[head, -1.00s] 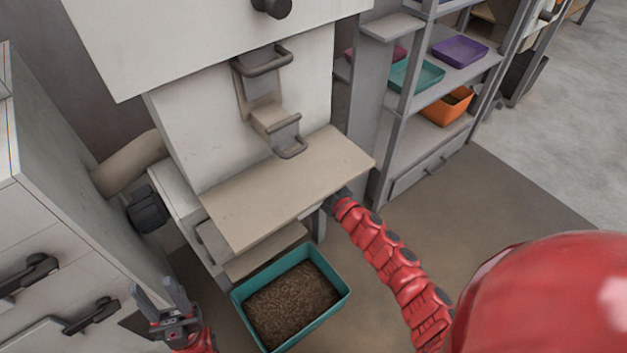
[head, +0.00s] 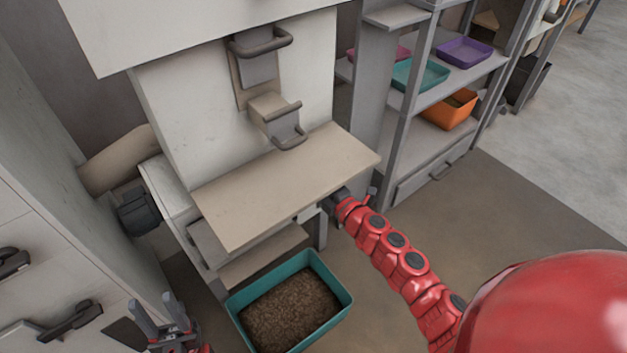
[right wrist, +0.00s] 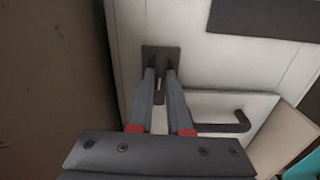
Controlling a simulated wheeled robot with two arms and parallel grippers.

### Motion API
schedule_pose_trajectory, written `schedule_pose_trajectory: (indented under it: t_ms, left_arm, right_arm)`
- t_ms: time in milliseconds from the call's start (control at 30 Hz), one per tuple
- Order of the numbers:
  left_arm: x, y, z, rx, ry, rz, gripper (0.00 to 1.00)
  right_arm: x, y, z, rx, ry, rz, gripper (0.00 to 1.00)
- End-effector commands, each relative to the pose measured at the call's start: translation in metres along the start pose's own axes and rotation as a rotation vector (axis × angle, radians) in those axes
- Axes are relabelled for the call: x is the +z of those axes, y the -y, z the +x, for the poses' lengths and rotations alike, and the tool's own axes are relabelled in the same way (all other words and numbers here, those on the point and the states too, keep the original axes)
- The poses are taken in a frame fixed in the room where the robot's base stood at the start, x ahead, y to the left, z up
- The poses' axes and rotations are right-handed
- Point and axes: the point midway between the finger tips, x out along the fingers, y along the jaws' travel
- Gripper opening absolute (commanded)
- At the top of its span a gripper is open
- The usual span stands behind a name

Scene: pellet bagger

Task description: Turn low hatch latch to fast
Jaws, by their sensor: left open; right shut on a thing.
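The low hatch latch (right wrist: 160,51) shows in the right wrist view as a dark square plate with a short lever on a pale panel. My right gripper (right wrist: 162,72) is shut on its lever; the fingers cover part of it. Below and to the right is a pale hatch (right wrist: 205,104) with a dark hooked handle (right wrist: 234,125). In the head view my right gripper's tips are hidden under the bagger's beige ledge (head: 285,185). My left gripper (head: 158,312) is open and empty at the lower left, left of the tray.
A teal tray (head: 344,296) of brown pellets stands below the ledge. Grey cabinets with dark handles (head: 70,320) are at the left. A shelf rack (head: 400,115) with coloured trays stands at the right.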

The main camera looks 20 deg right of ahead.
Motion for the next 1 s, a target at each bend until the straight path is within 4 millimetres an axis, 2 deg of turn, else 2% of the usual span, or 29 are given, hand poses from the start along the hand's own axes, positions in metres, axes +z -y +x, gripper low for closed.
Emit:
schedule_pose_trajectory:
  t_ms: [667,700,833,867,1000]
  left_arm:
    - [0.0010,-0.0003,-0.0056,0.000,0.000,0.000,0.47]
    - [0.0010,-0.0003,-0.0056,0.000,0.000,0.000,0.47]
    - [0.0010,-0.0003,-0.0056,0.000,0.000,0.000,0.47]
    - [0.0010,-0.0003,-0.0057,0.000,0.000,0.000,0.47]
    - [0.0009,-0.0003,-0.0055,0.000,0.000,0.000,0.47]
  right_arm:
    - [-0.0010,0.0016,-0.0004,-0.002,-0.003,-0.064,0.00]
    - [-0.0010,0.0016,-0.0004,-0.002,-0.003,-0.064,0.20]
    - [-0.0007,0.0013,-0.0003,-0.001,-0.002,-0.063,0.43]
    - [-0.0007,0.0012,-0.0002,-0.001,-0.002,-0.063,0.46]
    - [-0.0005,0.0008,-0.0001,-0.001,-0.002,-0.063,0.46]
